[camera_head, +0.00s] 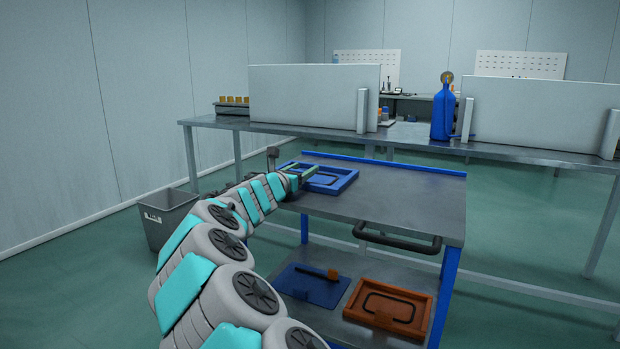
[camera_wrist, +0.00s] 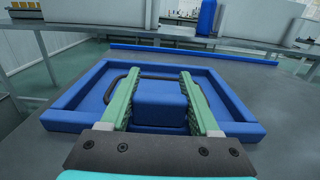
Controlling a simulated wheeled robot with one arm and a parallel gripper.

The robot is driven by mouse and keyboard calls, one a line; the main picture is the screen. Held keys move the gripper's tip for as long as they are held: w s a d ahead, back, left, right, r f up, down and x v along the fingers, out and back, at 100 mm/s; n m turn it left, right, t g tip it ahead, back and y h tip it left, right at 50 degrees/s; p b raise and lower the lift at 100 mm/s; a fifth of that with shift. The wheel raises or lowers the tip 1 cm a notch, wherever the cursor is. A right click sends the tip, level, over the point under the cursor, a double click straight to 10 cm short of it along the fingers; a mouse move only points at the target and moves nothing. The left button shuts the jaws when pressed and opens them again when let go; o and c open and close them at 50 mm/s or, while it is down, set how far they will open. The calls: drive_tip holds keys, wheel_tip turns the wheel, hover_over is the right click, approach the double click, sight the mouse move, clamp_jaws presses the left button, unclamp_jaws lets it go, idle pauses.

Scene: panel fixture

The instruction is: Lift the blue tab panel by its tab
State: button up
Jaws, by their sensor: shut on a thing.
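The blue panel (camera_head: 341,182) lies on the top of a cart, with a raised rim and a dark looped line inside it. In the wrist view the panel (camera_wrist: 236,108) spreads out under my gripper. A raised blue block, apparently its tab (camera_wrist: 160,101), stands between the green fingers. My gripper (camera_wrist: 160,76) is shut on this tab, one finger on each side. In the head view my gripper (camera_head: 306,172) reaches over the panel's left part, and the tab is hard to make out. The panel looks flat; I cannot tell any gap beneath it.
The cart top (camera_head: 405,195) is bare right of the panel, with a dark handle (camera_head: 395,240) at its front. The lower shelf holds a blue sheet (camera_head: 308,288) and an orange panel (camera_head: 365,318). A bench with a blue bottle (camera_head: 442,113) stands behind; a grey bin (camera_head: 168,218) is left.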

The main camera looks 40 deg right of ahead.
clamp_jaws()
